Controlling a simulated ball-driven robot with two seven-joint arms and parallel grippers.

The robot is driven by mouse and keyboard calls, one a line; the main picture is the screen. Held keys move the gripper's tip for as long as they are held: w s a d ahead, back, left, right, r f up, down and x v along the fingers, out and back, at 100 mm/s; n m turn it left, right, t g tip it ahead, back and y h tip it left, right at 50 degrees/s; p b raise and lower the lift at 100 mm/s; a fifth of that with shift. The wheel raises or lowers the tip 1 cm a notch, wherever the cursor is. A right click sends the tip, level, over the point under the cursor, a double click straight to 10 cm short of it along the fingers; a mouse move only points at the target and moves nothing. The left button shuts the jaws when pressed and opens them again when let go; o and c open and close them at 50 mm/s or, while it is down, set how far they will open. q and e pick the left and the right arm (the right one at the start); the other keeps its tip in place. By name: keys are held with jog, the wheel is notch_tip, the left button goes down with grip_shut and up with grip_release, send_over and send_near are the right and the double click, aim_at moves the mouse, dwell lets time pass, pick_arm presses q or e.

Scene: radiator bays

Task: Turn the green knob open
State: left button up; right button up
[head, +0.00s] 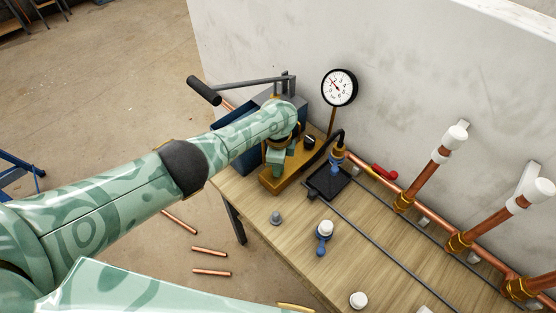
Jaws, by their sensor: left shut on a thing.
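My left arm reaches across to the test pump, and my left gripper (278,158) points down at the brass-coloured block (270,186) of the pump. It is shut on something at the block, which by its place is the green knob. The knob is hidden by the gripper and wrist, so its turn angle cannot be seen. A round pressure gauge (339,87) with a white dial and black rim stands on a brass stem behind the block.
The pump's lever with a black grip (204,91) sticks out left above its blue tank (231,116). A black tray (327,184) and blue-handled valve (323,237) are on the wooden bench (300,262). Copper pipes (425,181) run along the wall at right.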

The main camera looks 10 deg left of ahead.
pick_arm(q)
jog(key=shift+n, duration=0.8)
jog(key=o, duration=1)
jog(key=shift+r+p, duration=0.1)
jog(key=shift+p, duration=0.2)
notch_tip(320, 180, up, 16)
jog(key=p, duration=1)
